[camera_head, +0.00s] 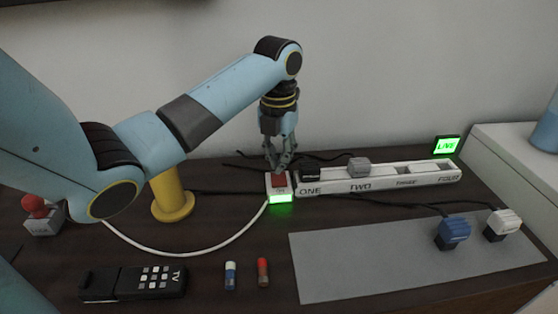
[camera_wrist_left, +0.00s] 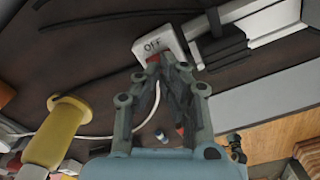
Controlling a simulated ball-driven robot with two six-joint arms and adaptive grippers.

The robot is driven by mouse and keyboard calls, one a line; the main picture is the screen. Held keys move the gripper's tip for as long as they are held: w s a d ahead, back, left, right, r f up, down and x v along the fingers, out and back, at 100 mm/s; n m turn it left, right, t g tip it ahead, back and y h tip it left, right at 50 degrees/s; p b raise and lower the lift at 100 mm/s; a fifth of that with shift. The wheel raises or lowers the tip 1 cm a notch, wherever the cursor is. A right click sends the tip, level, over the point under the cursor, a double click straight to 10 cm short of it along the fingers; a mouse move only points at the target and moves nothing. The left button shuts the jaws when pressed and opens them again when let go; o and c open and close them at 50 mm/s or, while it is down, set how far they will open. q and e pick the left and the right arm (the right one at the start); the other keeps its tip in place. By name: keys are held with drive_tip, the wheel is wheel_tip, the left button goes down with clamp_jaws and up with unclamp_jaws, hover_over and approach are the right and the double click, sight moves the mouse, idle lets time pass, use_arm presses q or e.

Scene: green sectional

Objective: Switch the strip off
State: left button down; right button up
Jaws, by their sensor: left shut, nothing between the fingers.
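The white power strip (camera_head: 385,180) lies along the back of the dark table, its sockets labelled ONE to FOUR. At its left end is a white switch block with a red rocker (camera_head: 279,181) and a lit green lamp (camera_head: 282,199). In the left wrist view the block (camera_wrist_left: 155,42) shows the word OFF beside the rocker. A green LIVE sign (camera_head: 446,146) is lit behind the strip's right end. My left gripper (camera_head: 277,170) points down, shut and empty, its tips at the red rocker; they partly hide it in the left wrist view (camera_wrist_left: 170,62). Contact cannot be told. My right gripper is not seen.
A black plug (camera_head: 311,173) and a grey plug (camera_head: 359,167) sit in the strip. Blue (camera_head: 454,231) and white (camera_head: 503,224) plugs rest on a grey mat (camera_head: 370,270). A remote (camera_head: 135,283), two batteries, a yellow stand (camera_head: 173,198) and a red-knobbed box (camera_head: 40,215) are left.

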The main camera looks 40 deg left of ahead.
use_arm(q)
drive_tip(key=shift+f, duration=0.55)
drive_tip(key=shift+f+b, duration=0.45)
drive_tip(key=shift+f, duration=0.1)
idle(0.3)
drive_tip(key=shift+r, duration=0.1)
wheel_tip(320, 180, up, 7)
drive_tip(key=p, duration=0.7)
drive_tip(key=shift+p, duration=0.4)
